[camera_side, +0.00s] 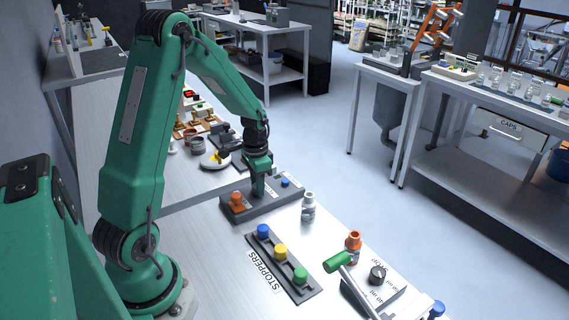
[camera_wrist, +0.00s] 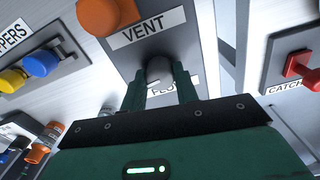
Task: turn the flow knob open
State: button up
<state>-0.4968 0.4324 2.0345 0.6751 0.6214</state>
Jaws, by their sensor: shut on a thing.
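The flow knob (camera_wrist: 158,68) is grey and rounded. In the wrist view it stands between my two green fingers, above a partly covered FLOW label (camera_wrist: 163,86). My gripper (camera_wrist: 160,84) is shut on it. In the side view my gripper (camera_side: 258,189) points down at the middle of a dark grey panel (camera_side: 262,208), and its fingers hide the knob. An orange vent knob (camera_side: 237,201) sits on the panel to the left; it also shows at the top of the wrist view (camera_wrist: 108,14). How far the flow knob is turned cannot be told.
A small blue-marked part (camera_side: 285,183) is at the panel's right. A white bottle (camera_side: 308,207) stands close by on the right. The stoppers rack (camera_side: 283,263) with blue, yellow and green stoppers lies in front. A red catch (camera_wrist: 297,65) is right in the wrist view.

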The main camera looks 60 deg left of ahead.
jog(key=shift+r+m, duration=0.1)
jog(key=shift+m, duration=0.7)
jog(key=o, duration=1)
jog(key=shift+r, duration=3.85)
